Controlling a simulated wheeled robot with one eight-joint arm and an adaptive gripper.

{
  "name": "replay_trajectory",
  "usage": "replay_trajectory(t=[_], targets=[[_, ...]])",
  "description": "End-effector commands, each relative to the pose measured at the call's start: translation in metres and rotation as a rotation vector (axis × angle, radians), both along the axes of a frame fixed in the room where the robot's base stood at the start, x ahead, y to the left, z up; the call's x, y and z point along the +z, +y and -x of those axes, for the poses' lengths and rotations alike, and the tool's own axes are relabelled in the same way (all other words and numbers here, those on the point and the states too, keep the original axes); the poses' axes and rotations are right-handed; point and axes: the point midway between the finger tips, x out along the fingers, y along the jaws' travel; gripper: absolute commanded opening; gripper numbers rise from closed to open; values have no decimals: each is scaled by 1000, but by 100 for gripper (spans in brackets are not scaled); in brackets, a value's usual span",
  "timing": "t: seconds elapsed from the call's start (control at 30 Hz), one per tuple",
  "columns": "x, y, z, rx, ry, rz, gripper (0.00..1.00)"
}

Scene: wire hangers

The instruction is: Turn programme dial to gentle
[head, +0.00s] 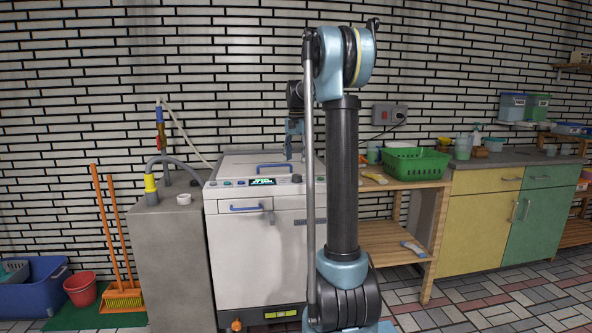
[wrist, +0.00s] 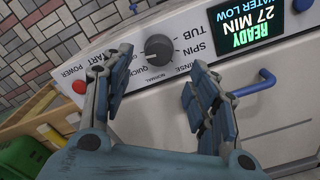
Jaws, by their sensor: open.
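The programme dial (wrist: 158,49) is a round dark grey knob on the white control panel of the washing machine (head: 262,235). In the wrist view the panel appears upside down. QUICK, NORMAL, RINSE and SPIN are printed around the dial. I cannot read a gentle label, and a finger covers part of the lettering. A pale mark shows on the knob, but its exact setting is unclear. My gripper (wrist: 160,68) is open, with one finger on each side of the dial in the picture and nothing between them. In the head view it hangs above the panel (head: 295,146).
The display (wrist: 246,22) reads READY, 27 MIN, WATER LOW. A red button (wrist: 79,87) and a blue handle (wrist: 257,83) lie near the fingers. A concrete block (head: 172,250) stands left of the machine; a wooden shelf with a green basket (head: 414,164) stands right.

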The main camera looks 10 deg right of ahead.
Motion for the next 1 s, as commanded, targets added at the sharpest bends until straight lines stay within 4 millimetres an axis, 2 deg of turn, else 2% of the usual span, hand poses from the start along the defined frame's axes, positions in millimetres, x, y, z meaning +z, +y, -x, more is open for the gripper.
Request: replay_trajectory(t=[0.1,0.3,0.77,0.87,1.0], targets=[[20,0,0,0,0,0,54],[39,0,0,0,0,0,54],[43,0,2,2,0,0,54],[42,0,13,15,-4,0,54],[39,0,46,56,-17,1,54]])
